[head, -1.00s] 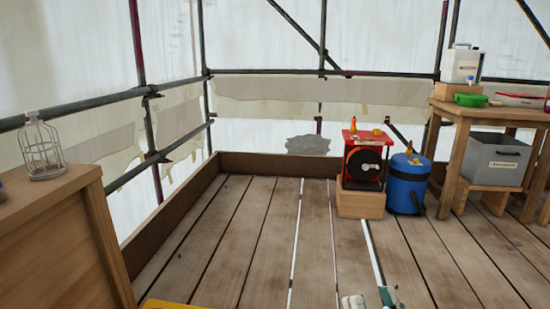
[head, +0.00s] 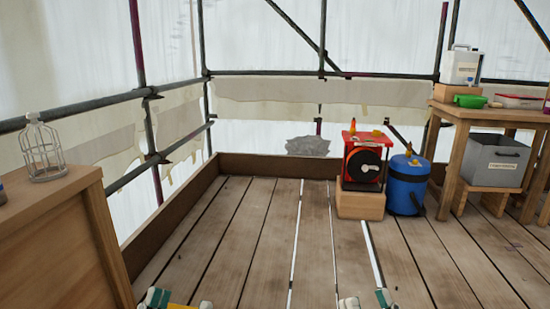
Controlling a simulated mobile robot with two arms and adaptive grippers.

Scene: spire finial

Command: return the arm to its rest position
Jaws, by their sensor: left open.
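My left gripper (head: 180,302) shows at the bottom edge, left of the middle. Its two green and white fingertips stand apart, and nothing is seen held between them. My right gripper (head: 367,301) shows at the bottom edge, right of the middle. Its fingertips are apart with bare floor between them. Both grippers are cut off by the frame, so most of both arms is hidden.
A wooden cabinet (head: 60,235) stands at left with a white wire cage (head: 42,150) on top. A red reel (head: 364,163) on a wooden block and a blue drum (head: 406,187) stand ahead. A workbench (head: 452,125) is at right. The middle plank floor (head: 255,240) is clear.

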